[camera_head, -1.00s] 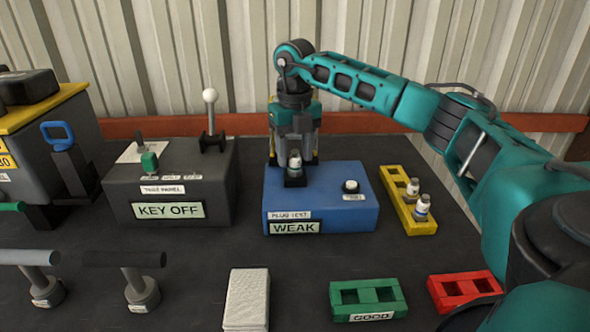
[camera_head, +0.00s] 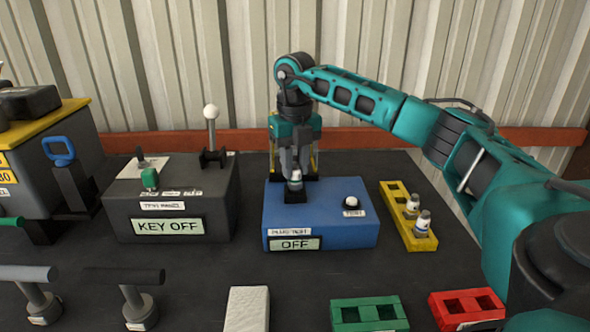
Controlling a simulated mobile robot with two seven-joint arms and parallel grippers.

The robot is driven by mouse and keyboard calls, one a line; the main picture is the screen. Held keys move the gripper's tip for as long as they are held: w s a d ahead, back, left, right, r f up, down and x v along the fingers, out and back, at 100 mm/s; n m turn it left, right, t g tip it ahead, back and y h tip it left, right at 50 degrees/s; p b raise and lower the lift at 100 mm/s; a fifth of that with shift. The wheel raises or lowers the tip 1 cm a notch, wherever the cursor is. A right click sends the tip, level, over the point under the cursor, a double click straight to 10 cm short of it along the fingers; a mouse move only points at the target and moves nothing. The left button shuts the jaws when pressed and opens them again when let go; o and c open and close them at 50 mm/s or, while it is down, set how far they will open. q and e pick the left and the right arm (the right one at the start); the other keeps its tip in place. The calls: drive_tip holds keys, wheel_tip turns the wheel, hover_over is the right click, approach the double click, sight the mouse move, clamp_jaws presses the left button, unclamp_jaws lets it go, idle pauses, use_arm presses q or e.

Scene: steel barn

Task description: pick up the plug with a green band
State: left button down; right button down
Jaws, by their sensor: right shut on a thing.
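My right gripper (camera_head: 295,172) is over the blue plug tester (camera_head: 320,222), pointing down. It is shut on a small pale plug (camera_head: 295,184), which is upright at the tester's dark socket (camera_head: 295,196). The fingers hide much of this plug, and I cannot make out its band colour. Two more plugs stand in the yellow rack (camera_head: 394,192) to the right: a rear plug (camera_head: 412,205) and a front plug (camera_head: 423,222). Their bands are too small to tell surely. The tester's display (camera_head: 295,244) reads OFF. My left gripper is not in view.
A green tray (camera_head: 370,303) and a red tray (camera_head: 436,308), both apparently empty, stand at the front right. A white block (camera_head: 247,308) lies to their left. A grey KEY OFF panel box (camera_head: 215,215) with a tall lever (camera_head: 211,128) stands left of the tester.

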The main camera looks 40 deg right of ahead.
wheel_tip(320, 180, up, 22)
drive_tip(key=p, duration=0.2)
drive_tip(key=shift+f+p, duration=0.15)
drive_tip(key=shift+p, duration=0.15)
idle(0.5)
